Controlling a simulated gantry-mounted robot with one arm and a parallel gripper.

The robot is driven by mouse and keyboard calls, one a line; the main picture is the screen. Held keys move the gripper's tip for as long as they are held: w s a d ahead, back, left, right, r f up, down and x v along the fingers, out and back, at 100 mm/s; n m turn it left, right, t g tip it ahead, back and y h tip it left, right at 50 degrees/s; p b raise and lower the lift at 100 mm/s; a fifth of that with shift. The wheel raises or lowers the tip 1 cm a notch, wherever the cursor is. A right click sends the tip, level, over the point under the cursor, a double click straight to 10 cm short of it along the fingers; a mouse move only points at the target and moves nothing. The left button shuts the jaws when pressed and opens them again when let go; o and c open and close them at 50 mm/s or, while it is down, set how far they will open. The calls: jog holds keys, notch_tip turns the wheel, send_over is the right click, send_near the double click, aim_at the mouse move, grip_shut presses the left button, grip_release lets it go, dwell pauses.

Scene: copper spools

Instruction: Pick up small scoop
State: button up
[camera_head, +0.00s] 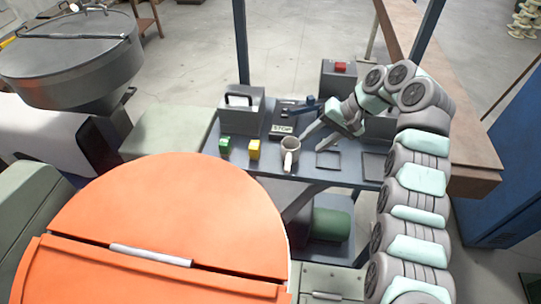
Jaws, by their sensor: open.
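A small light-grey cup-shaped scoop (290,144) with a pale handle stands on the dark worktable (265,163), near its front edge. Its handle points toward the camera. My gripper (331,131) comes in from the right, above the table and to the right of the scoop. Its fingers are spread apart, and nothing shows between them. The left finger reaches toward the scoop's rim; I cannot tell from this view whether it touches.
A green block (225,146) and a yellow block (254,149) sit left of the scoop. A large orange lid (165,215) fills the foreground.

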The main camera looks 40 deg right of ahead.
aim_at(291, 156)
jog(key=shift+w+d+p+x, duration=0.15)
jog(key=shift+p+x, duration=0.2)
jog(key=shift+x, duration=1.8)
jog(key=shift+w+d+p+x, duration=0.15)
jog(key=shift+p+x, duration=0.15)
jog(key=shift+x, duration=1.8)
jog(key=p+x, duration=0.1)
jog(key=x, duration=0.3)
jog(key=shift+w+d+f, duration=0.1)
jog(key=shift+d, duration=0.05)
grip_shut()
